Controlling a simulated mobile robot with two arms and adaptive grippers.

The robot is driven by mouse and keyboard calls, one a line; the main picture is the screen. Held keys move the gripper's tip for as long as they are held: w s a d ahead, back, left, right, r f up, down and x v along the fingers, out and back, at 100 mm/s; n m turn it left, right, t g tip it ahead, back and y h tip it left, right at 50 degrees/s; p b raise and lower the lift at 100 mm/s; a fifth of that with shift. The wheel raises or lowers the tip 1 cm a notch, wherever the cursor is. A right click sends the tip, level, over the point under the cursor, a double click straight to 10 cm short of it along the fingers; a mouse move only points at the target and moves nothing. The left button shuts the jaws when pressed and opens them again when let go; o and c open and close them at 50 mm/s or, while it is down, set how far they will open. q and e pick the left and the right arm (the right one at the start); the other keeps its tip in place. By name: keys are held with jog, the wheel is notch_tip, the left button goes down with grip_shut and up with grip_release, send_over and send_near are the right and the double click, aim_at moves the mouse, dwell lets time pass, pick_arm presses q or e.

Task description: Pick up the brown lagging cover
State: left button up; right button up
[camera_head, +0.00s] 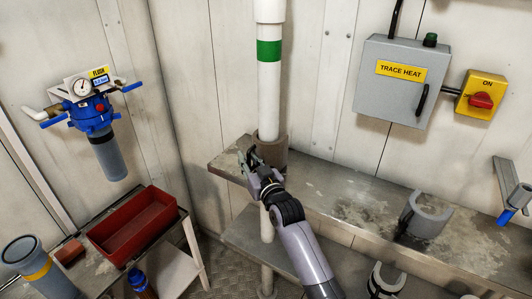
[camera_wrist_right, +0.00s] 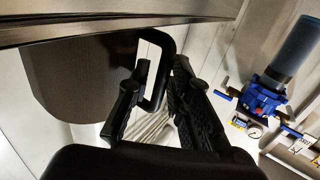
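The brown lagging cover (camera_head: 273,153) is a short upright cylinder at the white pipe (camera_head: 269,100), at the level of the metal shelf. It appears to sit around the pipe; its far side is hidden. In the right wrist view the cover (camera_wrist_right: 75,80) is dark, with a black loop handle (camera_wrist_right: 163,72) on its side. My right gripper (camera_head: 249,158) is at the cover's left front. In the wrist view its fingers (camera_wrist_right: 160,90) are apart, with the handle between them; a firm grip does not show. My left gripper is out of view.
The metal shelf (camera_head: 340,203) runs right along the wall, with a grey C-shaped piece (camera_head: 428,216) on it. A grey trace heat box (camera_head: 398,85) and yellow switch (camera_head: 480,96) hang above. A red tray (camera_head: 133,226) and blue filter (camera_head: 92,115) are left.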

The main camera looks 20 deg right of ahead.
grip_shut()
dwell(0.3)
jog(key=shift+r, duration=0.2)
